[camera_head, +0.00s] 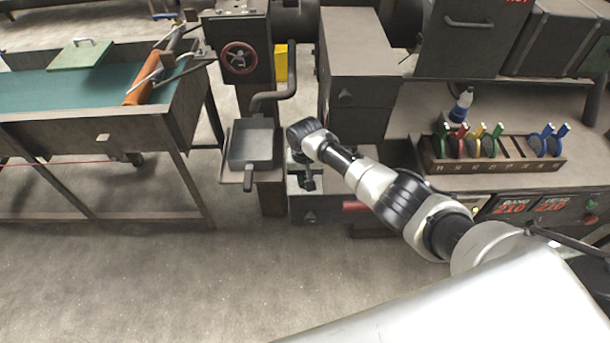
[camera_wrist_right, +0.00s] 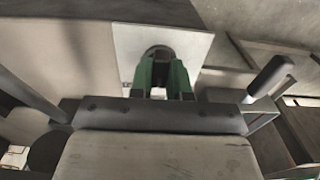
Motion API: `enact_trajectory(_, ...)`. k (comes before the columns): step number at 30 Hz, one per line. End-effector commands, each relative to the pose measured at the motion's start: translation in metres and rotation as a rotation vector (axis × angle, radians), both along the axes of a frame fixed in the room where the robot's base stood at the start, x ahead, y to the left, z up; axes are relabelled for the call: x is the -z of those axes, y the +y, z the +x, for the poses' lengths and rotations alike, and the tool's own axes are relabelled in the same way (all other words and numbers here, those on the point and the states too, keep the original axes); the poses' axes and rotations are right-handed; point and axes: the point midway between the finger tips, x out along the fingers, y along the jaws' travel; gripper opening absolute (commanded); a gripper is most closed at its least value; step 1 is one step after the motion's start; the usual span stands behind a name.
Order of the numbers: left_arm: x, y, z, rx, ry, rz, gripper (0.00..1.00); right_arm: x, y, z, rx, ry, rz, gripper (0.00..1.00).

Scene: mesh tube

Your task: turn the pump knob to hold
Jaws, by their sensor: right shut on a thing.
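The pump knob (camera_wrist_right: 159,51) shows as a dark round part on a pale square plate (camera_wrist_right: 194,44) in the right wrist view. My right gripper (camera_wrist_right: 161,72) has green-sided fingers, and they are shut on the knob. The fingers hide much of the knob, so I cannot read its setting. In the head view my right gripper (camera_head: 307,182) points down at the machine front, just right of the pan, and my arm hides part of that area. My left gripper does not show.
A dark square pan (camera_head: 252,148) sits close left of my right gripper. A red handwheel (camera_head: 239,58) and a bent pipe (camera_head: 277,92) stand behind it. A rack with coloured clips (camera_head: 495,162) is on the right bench. The floor in front is clear.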

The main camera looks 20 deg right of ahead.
Motion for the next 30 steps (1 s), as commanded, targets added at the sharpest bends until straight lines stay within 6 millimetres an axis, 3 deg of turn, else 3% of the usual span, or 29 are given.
enact_trajectory(3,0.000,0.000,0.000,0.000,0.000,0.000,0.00,0.000,0.000,0.000,0.001,0.001,0.001,0.00)
enact_trajectory(4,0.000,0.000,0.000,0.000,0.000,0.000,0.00,0.000,0.000,0.000,0.001,0.001,0.001,0.18)
enact_trajectory(9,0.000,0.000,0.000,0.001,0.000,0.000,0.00,0.000,0.000,0.000,0.001,0.001,0.000,0.43)
enact_trajectory(20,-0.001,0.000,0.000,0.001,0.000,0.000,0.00,-0.007,0.000,0.001,0.001,-0.002,0.001,0.43)
enact_trajectory(30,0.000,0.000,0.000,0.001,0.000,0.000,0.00,-0.069,0.000,0.001,0.000,-0.004,0.001,0.43)
